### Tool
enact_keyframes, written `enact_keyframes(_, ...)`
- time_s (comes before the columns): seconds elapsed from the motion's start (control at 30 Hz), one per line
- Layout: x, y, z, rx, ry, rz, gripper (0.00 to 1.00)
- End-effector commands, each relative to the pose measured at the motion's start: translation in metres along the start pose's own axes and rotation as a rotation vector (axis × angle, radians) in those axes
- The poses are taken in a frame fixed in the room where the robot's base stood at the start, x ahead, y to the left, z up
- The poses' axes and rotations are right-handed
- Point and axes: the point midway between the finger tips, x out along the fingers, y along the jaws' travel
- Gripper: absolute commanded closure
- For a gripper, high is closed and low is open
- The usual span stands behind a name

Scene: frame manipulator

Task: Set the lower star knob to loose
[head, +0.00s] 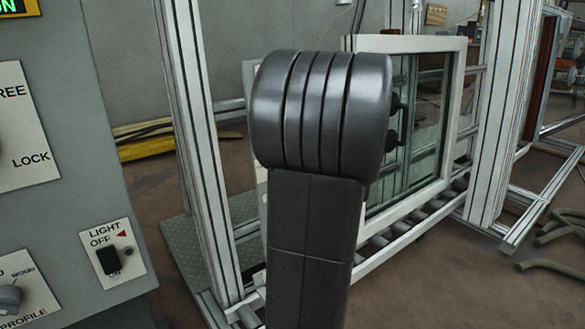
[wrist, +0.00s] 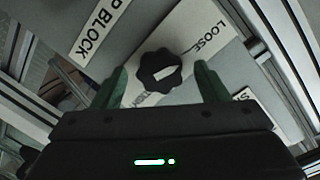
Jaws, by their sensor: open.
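A black star knob (wrist: 160,72) with a white pointer mark sits on a white plate (wrist: 190,25) in the wrist view. The plate reads LOOSE at its upper right; a second word at the lower left is partly hidden. The white mark slants toward the right, roughly between the two words. My gripper (wrist: 162,70) is open, one green finger on each side of the knob, with gaps visible. Whether the fingers reach to the knob's depth I cannot tell. The head view shows neither knob nor gripper.
In the wrist view, a label ending in P BLOCK (wrist: 100,28) and another label (wrist: 268,112) flank the plate, with metal profiles around. In the head view, my arm hides the middle; a grey control panel (head: 75,120) stands left and a white window frame (head: 452,110) behind.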

Motion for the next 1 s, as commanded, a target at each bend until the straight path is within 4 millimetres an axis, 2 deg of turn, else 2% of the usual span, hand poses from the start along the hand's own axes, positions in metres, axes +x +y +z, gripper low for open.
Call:
enact_keyframes(0.13, -0.003, 0.000, -0.001, 0.000, 0.001, 0.000, 0.33)
enact_keyframes(0.23, -0.012, 0.000, -0.002, 0.000, 0.002, 0.002, 0.33)
enact_keyframes(0.7, -0.107, -0.001, -0.003, 0.000, 0.004, 0.004, 0.33)
enact_keyframes(0.83, -0.124, 0.000, -0.001, 0.001, 0.001, 0.002, 0.33)
enact_keyframes(1.0, -0.136, 0.000, -0.001, 0.000, 0.001, 0.001, 0.33)
